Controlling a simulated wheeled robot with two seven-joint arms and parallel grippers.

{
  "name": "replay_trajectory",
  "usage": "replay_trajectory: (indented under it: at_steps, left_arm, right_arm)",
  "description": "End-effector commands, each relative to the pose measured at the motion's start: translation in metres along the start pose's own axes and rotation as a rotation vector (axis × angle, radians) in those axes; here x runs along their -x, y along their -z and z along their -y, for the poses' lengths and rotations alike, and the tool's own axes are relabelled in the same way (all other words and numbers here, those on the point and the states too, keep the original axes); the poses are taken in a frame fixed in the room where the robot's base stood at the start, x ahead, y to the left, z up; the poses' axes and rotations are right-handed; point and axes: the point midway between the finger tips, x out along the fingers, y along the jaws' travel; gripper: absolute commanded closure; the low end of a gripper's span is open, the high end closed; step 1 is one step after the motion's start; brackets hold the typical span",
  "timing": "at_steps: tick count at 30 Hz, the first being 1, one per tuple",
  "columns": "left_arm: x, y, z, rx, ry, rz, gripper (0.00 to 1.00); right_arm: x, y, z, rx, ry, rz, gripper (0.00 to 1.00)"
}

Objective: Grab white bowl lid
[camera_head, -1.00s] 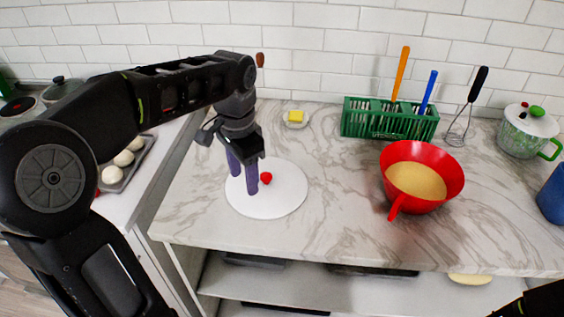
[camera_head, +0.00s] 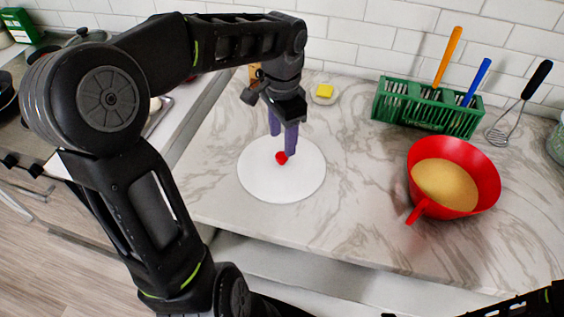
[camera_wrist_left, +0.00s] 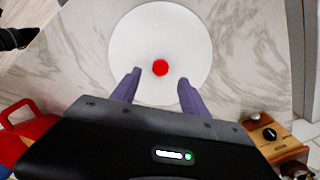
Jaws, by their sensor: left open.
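The white bowl lid (camera_head: 262,186) is a flat round disc with a red knob (camera_head: 281,158) at its middle, lying on the marble counter. My left gripper (camera_head: 282,143) is over the far part of the lid, with its purple fingers pointing down near the knob. In the left wrist view the lid (camera_wrist_left: 180,35) and its knob (camera_wrist_left: 160,68) show just ahead of the open fingers (camera_wrist_left: 156,84), with the knob lined up with the gap between them. The fingers hold nothing. My right gripper does not show.
A red bowl (camera_head: 487,178) with tan contents stands to the right. Behind it are a green rack (camera_head: 425,108) with utensils and a whisk (camera_head: 510,118). A small yellow block (camera_head: 324,91) sits on a dish behind the gripper. The counter between lid and bowl is clear.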

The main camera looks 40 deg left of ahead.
Motion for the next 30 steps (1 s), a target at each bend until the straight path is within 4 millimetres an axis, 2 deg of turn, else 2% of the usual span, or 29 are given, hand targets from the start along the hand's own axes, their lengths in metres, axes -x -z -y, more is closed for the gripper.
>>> replay_trajectory:
  at_steps: [11,21,30]
  left_arm:
    - [-0.005,0.0,0.0,-0.001,-0.001,0.0,0.48]
    - [-0.049,-0.003,0.0,-0.001,-0.002,0.002,0.48]
    - [-0.054,-0.002,0.001,-0.001,0.001,-0.001,0.48]
  right_arm:
    - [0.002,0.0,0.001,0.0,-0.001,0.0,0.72]
    - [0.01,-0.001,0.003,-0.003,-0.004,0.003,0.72]
    - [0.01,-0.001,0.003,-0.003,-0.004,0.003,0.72]
